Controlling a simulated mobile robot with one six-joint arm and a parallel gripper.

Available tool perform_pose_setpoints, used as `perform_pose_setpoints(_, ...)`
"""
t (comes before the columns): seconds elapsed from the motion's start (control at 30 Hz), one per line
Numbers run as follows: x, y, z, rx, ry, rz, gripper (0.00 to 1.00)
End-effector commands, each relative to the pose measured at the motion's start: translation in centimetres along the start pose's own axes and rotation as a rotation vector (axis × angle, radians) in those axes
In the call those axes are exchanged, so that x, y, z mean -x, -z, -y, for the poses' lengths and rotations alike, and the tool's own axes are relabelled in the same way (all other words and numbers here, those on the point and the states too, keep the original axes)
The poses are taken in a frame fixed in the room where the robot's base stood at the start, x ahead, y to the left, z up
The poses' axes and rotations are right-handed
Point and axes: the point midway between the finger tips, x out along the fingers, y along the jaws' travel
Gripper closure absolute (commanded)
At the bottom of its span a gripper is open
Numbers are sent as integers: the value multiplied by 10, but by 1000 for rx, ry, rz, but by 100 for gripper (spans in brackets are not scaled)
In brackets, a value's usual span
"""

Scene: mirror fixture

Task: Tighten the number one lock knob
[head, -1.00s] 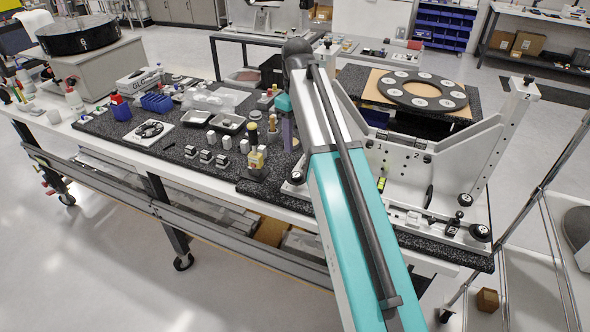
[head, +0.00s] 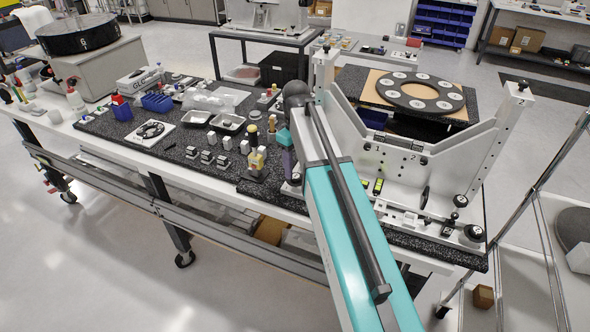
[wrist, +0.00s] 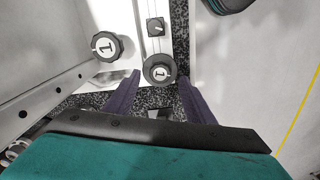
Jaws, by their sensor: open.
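Two round black knobs marked 1 show in the wrist view: one on the white upright plate (wrist: 107,46) at left, and one lower on the white base strip (wrist: 160,70). I cannot tell which is the lock knob. My gripper (wrist: 159,79) is open, its purple fingers reaching up from the bottom. The base-strip knob appears between the two fingertips; contact cannot be told. In the head view my gripper (head: 287,160) points down at the left end of the white mirror fixture (head: 400,170), and my arm hides part of that end.
A small square black knob (wrist: 155,27) sits beyond the base-strip knob. Fixture posts stand at left (head: 324,75) and right (head: 508,130). Blocks and trays (head: 228,123) crowd the bench left of my gripper. A black ring (head: 420,92) lies behind the fixture.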

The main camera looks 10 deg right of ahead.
Motion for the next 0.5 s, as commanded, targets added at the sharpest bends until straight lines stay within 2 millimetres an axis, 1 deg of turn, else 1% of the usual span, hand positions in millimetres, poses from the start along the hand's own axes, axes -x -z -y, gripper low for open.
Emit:
perform_pose_setpoints(0.23, -21, 0, 1, 1, 1, 2, 51)
perform_pose_setpoints(0.5, -31, 0, 1, 1, 0, 0, 51)
